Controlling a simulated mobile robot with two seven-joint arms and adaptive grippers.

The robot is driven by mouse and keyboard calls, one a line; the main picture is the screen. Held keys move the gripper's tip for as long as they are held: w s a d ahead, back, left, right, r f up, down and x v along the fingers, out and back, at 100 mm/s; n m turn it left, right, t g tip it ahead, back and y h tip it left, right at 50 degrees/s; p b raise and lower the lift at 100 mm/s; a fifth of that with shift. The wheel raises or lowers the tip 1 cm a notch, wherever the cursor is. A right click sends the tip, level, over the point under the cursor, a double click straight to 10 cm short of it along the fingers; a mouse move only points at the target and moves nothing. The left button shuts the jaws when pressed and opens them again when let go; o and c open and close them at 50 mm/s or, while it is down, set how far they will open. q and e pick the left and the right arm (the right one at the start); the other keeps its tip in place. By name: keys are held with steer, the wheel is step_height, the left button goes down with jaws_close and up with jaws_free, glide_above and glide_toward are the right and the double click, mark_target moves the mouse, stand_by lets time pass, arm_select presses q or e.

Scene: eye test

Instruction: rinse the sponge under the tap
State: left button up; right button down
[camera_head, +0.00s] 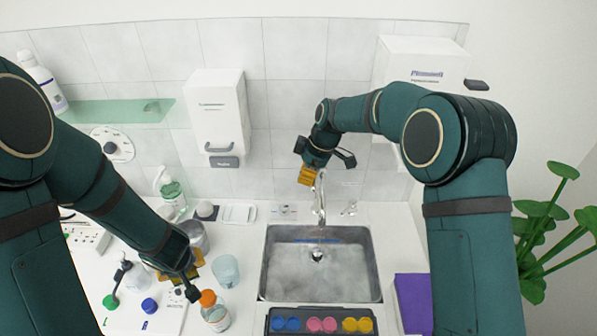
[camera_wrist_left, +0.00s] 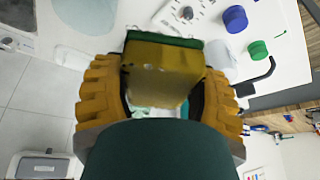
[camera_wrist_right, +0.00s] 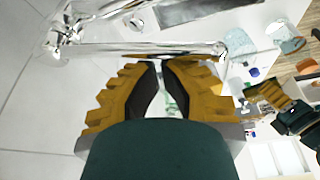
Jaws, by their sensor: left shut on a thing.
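A yellow sponge with a green layer (camera_wrist_left: 160,78) sits between the fingers of my left gripper (camera_head: 187,272), which is shut on it. In the head view that gripper is left of the sink, among cups and bottles, and the sponge is hard to make out. The chrome tap (camera_head: 320,200) stands at the back of the metal sink (camera_head: 266,268). My right gripper (camera_head: 306,178) is above the tap, pointing down. In the right wrist view its fingertips nearly meet, with nothing seen between them; the tap (camera_wrist_right: 140,48) lies just past the tips.
An orange-capped bottle (camera_head: 214,314) and a clear cup (camera_head: 226,271) stand between my left gripper and the sink. A soap bottle (camera_head: 171,190) stands behind.

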steer(key=shift+d, duration=0.1)
stand_by(0.3)
steer(key=d+n, duration=0.1)
steer(key=d+n+b, duration=0.1)
steer(key=shift+s+n+g, duration=0.3)
steer(key=shift+s+g, duration=0.05)
steer(key=shift+g, duration=0.05)
steer(key=shift+r, duration=0.15)
